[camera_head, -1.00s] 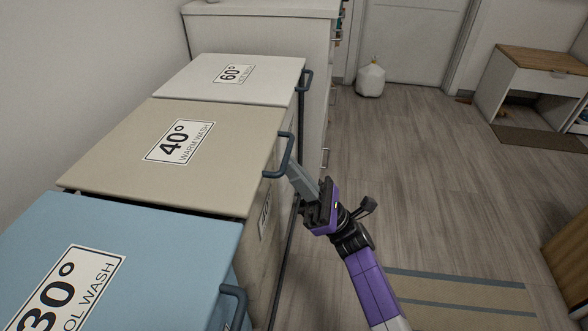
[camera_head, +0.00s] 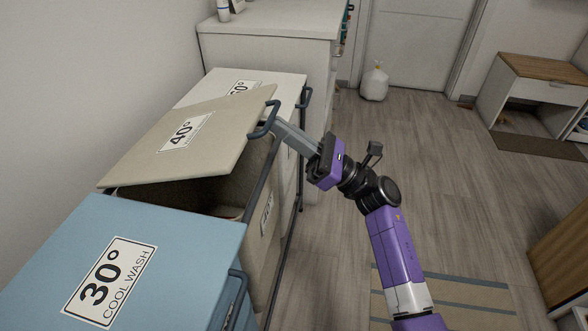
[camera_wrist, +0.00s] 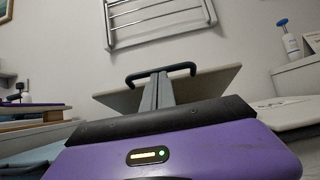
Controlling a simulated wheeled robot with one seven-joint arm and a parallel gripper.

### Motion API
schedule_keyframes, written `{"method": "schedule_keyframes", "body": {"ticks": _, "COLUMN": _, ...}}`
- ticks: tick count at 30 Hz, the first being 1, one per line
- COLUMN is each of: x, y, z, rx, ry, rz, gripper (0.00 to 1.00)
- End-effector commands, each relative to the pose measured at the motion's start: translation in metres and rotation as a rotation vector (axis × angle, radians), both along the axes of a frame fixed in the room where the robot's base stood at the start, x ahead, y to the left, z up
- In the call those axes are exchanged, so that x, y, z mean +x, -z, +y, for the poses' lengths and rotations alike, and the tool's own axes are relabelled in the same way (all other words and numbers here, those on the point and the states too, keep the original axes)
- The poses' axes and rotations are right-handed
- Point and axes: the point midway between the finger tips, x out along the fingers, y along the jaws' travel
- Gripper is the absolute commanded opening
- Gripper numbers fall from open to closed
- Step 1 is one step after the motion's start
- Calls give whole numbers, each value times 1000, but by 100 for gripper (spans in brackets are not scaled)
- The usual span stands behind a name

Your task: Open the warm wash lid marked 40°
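The beige lid marked 40° (camera_head: 160,150) is tilted up at its front edge, partly open, with a dark gap beneath it. Its dark grey handle (camera_head: 264,121) sits on the raised front edge. My gripper (camera_head: 277,124) reaches in from the right, its grey fingers close together with tips at the handle. In the wrist view the fingers (camera_wrist: 158,76) run up to the handle bar (camera_wrist: 185,67), which crosses at their tips. They look shut and touching the bar from below, not clamped around it. The lid's underside (camera_wrist: 205,85) shows behind them.
The blue 30° lid (camera_head: 150,255) is closed in front, and the white 60° lid (camera_head: 275,85) is closed behind. A white cabinet (camera_head: 285,50) stands at the back.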

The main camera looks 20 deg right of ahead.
Motion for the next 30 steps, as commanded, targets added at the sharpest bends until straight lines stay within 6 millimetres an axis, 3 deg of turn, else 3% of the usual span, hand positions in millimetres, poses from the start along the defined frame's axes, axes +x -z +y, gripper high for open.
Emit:
{"method": "schedule_keyframes", "body": {"ticks": 1, "x": 3, "y": -21, "z": 3, "rx": -24, "ry": -1, "rz": 13, "gripper": 0}}
{"method": "schedule_keyframes", "body": {"ticks": 6, "x": 11, "y": -53, "z": 12, "rx": -96, "ry": -1, "rz": 65, "gripper": 0}}
{"method": "schedule_keyframes", "body": {"ticks": 30, "x": 59, "y": -181, "z": 80, "rx": -428, "ry": -3, "rz": 307, "gripper": 0}}
